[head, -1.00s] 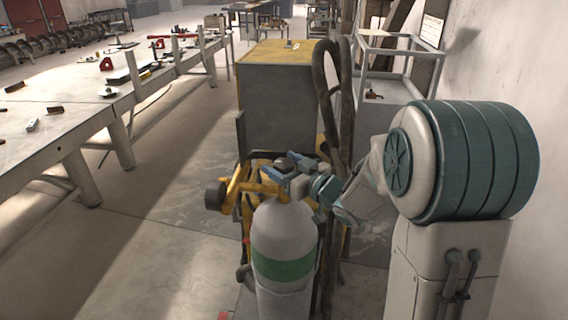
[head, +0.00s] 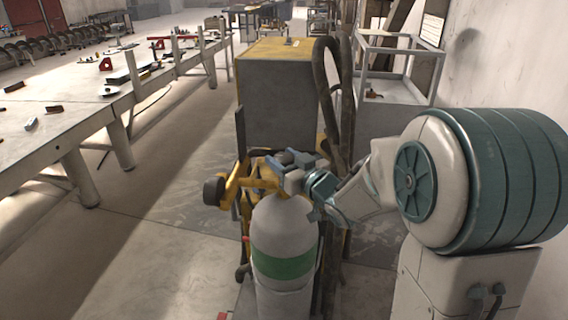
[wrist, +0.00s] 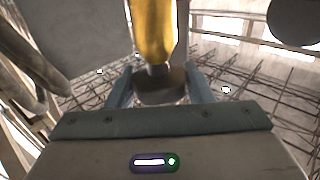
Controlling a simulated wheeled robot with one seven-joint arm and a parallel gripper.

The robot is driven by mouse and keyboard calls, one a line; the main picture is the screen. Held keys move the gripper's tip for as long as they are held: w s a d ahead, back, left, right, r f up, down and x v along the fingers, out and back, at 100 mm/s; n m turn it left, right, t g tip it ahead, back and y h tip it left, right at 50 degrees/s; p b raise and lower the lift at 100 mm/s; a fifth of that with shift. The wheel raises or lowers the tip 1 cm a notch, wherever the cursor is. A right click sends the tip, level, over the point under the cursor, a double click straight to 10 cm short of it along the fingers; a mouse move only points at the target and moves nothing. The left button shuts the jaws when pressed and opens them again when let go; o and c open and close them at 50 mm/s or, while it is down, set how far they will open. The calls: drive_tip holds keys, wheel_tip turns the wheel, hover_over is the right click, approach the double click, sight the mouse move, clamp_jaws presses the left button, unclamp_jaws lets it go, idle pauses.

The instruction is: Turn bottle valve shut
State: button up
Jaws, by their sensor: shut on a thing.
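The gas bottle (head: 285,232) stands upright in the head view, light grey with a green band. A yellow fitting (head: 240,187) with a dark round end sits at its top and points left. My gripper (head: 287,160) reaches in from the right at the bottle's top, its blue fingers around the dark valve knob. In the wrist view the knob (wrist: 160,88) lies between the two fingers, and my gripper (wrist: 160,92) is shut on it. A yellow part (wrist: 153,30) rises just beyond the knob. In the head view the gripper and fitting hide most of the knob.
A grey box with a yellow top (head: 278,95) stands behind the bottle, with a thick dark hose (head: 325,90) beside it. A long work table (head: 70,120) runs along the left. A pale frame stand (head: 398,70) is at the back right. The floor between table and bottle is clear.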

drive_tip(key=o, duration=1)
drive_tip(key=shift+b+v, duration=1.55)
drive_tip(key=shift+v, duration=5.4)
